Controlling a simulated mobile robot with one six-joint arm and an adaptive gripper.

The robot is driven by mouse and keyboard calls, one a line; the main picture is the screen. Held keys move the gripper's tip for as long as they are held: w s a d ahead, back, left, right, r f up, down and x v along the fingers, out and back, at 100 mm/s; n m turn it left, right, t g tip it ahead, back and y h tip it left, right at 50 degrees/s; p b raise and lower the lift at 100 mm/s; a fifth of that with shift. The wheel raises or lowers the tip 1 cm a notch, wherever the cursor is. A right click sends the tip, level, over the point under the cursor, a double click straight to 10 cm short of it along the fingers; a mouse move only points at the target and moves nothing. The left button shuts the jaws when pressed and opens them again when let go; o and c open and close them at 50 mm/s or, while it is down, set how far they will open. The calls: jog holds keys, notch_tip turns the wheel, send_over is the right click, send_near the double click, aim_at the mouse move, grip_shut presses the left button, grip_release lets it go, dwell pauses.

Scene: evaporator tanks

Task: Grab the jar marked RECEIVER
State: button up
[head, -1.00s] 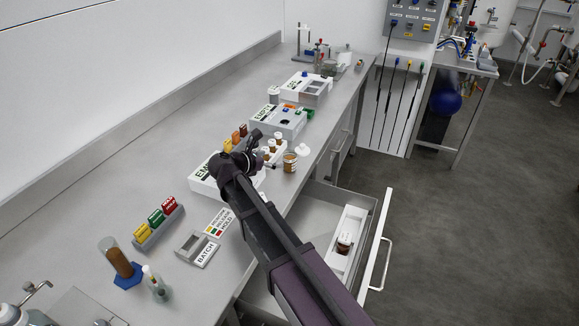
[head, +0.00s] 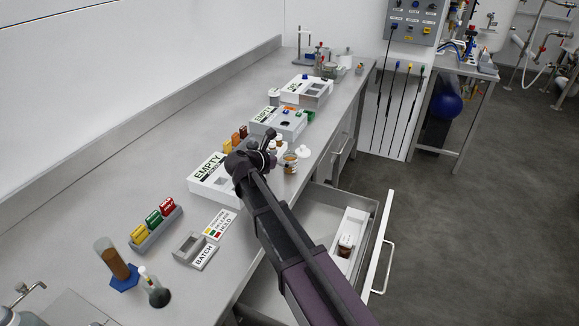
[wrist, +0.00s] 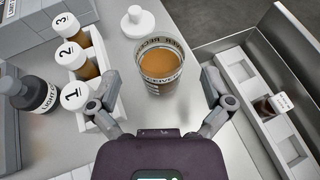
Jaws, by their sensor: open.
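The jar marked RECEIVER (wrist: 161,66) stands upright on the bench in the wrist view, open at the top, with brown liquid inside and lettering around its band. In the head view the jar (head: 290,163) is near the bench's front edge. My gripper (wrist: 161,80) is open, with one finger on each side of the jar's near part and visible gaps to it. In the head view my gripper (head: 271,148) is just left of the jar. Nothing is held.
A rack of numbered bottles (wrist: 83,65) stands close to my left finger, with a dark bottle (wrist: 35,95) beyond it. A white stopper-like piece (wrist: 137,22) lies behind the jar. The open drawer (head: 325,205) holds a white tray (wrist: 262,98) on the right.

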aim_at(294, 156)
jog(key=shift+b+x, duration=0.5)
jog(key=shift+x, duration=1.3)
jog(key=c, duration=1.3)
